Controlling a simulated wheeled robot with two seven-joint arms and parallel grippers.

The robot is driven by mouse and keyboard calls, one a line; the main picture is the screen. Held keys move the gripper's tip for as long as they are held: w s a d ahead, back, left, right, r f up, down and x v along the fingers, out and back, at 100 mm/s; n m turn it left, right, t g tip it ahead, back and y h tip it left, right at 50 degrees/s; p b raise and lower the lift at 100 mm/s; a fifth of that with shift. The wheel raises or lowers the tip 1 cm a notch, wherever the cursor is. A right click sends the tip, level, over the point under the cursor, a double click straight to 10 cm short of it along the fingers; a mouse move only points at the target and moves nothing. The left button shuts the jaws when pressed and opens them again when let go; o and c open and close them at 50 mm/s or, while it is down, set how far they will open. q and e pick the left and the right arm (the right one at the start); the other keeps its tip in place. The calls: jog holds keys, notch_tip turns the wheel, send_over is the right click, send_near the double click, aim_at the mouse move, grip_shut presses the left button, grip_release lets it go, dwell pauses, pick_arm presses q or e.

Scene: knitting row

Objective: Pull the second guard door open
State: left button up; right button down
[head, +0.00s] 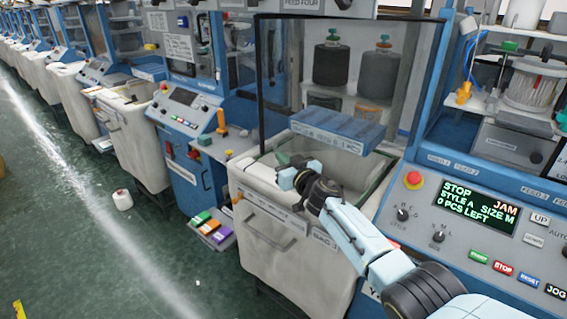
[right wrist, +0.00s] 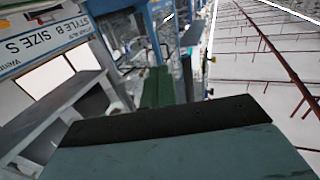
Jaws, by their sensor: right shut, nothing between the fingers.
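A clear guard door (head: 259,85) with a thin dark frame stands in the middle of the head view, in front of dark yarn cones. I cannot tell how far it stands open. My right gripper (head: 284,179) is shut and empty, over the cream bin below the door's lower edge. I cannot tell whether its fingertips touch the door. The right wrist view shows a green finger (right wrist: 157,88) and dark machine parts beyond, with no clear view of the door. My left gripper is not in view.
The cream bin (head: 268,242) stands under my right gripper. The control panel (head: 455,204), showing STOP and JAM, is to the right. More blue machines and bins run away to the left. The green floor (head: 60,215) at left is mostly clear, with a white spool (head: 122,200) on it.

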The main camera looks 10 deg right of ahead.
jog(key=s+p, duration=0.6)
jog(key=s, duration=0.8)
